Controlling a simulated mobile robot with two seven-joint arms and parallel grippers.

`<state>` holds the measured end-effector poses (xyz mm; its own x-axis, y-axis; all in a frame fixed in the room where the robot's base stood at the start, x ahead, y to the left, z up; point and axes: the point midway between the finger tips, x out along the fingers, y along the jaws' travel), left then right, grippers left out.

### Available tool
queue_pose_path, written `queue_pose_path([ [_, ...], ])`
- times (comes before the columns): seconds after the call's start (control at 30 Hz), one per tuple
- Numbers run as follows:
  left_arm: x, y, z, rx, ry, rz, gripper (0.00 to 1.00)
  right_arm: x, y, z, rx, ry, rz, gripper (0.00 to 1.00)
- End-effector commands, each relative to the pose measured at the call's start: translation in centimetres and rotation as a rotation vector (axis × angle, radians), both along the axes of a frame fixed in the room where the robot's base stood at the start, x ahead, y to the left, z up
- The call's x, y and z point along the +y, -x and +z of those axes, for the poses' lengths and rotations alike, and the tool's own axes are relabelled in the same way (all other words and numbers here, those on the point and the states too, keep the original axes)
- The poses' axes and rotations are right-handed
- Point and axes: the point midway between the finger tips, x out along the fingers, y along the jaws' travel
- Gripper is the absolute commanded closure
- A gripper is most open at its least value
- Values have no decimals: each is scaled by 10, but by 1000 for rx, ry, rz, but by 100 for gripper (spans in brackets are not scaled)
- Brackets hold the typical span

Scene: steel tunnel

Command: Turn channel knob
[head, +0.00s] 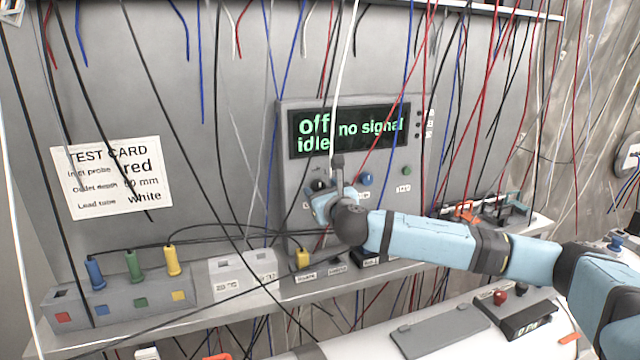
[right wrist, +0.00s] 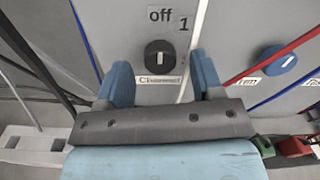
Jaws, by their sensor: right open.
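The black knob (head: 319,185) sits on the grey panel below the green-lit display (head: 349,130), which reads "off", "idle" and "no signal". In the right wrist view the black knob (right wrist: 160,58) has "off" and "1" printed above it and a label beginning with "C" below, partly hard to read. My right gripper (right wrist: 163,78) is open, with one blue finger on each side of the knob in that view; contact cannot be told. In the head view my right gripper (head: 325,203) is just in front of the panel and partly covers the knob's surroundings. My left gripper is out of view.
A blue knob (head: 365,178) and a green knob (head: 407,171) sit right of the black one. Many loose cables hang before the wall. Blue, green and yellow plugs (head: 172,261) stand on the shelf at left. A test card (head: 112,178) hangs above them.

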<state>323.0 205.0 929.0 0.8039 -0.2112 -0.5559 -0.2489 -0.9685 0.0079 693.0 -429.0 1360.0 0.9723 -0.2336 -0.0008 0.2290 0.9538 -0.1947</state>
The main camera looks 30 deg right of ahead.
Motion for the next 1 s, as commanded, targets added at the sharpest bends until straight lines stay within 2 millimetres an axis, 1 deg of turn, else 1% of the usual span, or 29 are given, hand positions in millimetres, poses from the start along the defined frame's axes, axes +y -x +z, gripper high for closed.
queue_pose_path([
  [0.03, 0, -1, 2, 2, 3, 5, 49, -2, -6, 2, -1, -1, -2, 39],
  [0.1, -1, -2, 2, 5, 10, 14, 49, -3, -12, 1, 1, 0, -1, 39],
  [0.2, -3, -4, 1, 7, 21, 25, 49, -4, -18, 0, 1, 0, 1, 39],
  [0.5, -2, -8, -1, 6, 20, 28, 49, -5, -19, -1, 1, 0, 0, 39],
  [0.57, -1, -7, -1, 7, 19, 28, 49, -5, -19, -1, 1, 0, 0, 53],
  [0.6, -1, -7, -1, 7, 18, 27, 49, -5, -19, -1, 1, 0, 0, 62],
  [0.67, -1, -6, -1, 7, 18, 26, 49, -5, -19, -1, 1, 0, 0, 76],
  [0.7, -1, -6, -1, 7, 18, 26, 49, -5, -19, 0, 1, 0, 0, 85],
  [0.73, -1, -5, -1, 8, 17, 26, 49, -5, -19, 0, 1, 0, 0, 88],
  [1.0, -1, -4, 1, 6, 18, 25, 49, -5, -19, 0, -5, -22, 0, 88],
])
